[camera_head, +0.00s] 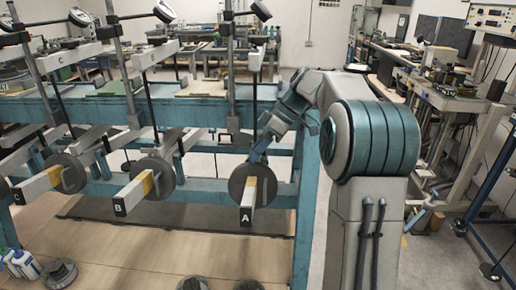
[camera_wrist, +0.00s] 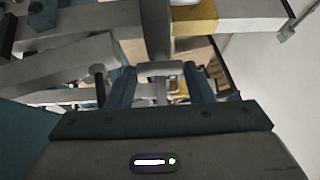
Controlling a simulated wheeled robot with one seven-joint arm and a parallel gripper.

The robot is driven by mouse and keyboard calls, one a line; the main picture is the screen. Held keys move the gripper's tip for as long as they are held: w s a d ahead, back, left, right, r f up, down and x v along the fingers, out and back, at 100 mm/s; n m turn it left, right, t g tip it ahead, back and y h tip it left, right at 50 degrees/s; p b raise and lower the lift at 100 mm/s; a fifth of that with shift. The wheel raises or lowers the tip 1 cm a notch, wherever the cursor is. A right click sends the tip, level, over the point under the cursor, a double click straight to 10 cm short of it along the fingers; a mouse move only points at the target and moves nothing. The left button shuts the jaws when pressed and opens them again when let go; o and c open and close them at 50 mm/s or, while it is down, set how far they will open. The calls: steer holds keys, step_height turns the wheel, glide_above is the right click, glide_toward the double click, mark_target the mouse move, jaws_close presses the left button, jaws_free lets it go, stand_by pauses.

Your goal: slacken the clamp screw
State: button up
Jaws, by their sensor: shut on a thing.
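My gripper (camera_wrist: 162,84) is shut on the pale crossbar of the clamp screw (camera_wrist: 160,68); one blue finger is at each end of the bar. A grey upright part (camera_wrist: 155,28) rises above the bar in the wrist view. In the head view my gripper (camera_head: 257,156) is just behind and above the round grey weight (camera_head: 237,184) on lever A (camera_head: 247,214). The clamp screw cannot be made out there.
Lever B (camera_head: 122,206) with its weight (camera_head: 157,178) stands left of lever A, with another lever beyond. The blue frame's upright (camera_head: 305,200) is close right of lever A. Loose weights (camera_head: 59,272) and bottles (camera_head: 26,264) are at the front left. Benches line the back.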

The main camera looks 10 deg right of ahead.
steer(key=o, duration=1)
steer(key=p+v, duration=0.2)
steer(key=v, duration=1.1)
steer(key=shift+d+r, duration=0.3)
steer(key=shift+s, duration=0.1)
steer(key=s+a+f+m+t+h, duration=0.1)
steer(key=s+a+f+m+h, duration=0.1)
steer(key=s, duration=0.7)
steer(key=s+a+f+m+t+h+p, duration=0.1)
steer(key=s+a+f+m+h, duration=0.1)
steer(key=s+a+f+m, duration=0.2)
steer(key=s+a+f+m+h+p, duration=0.1)
steer(key=s+a+f+m+h, duration=0.2)
steer(key=s+f+m, duration=0.5)
steer(key=s+f, duration=0.2)
steer(key=s, duration=0.4)
steer(key=shift+s+t, duration=0.35)
steer(key=shift+t, duration=0.05)
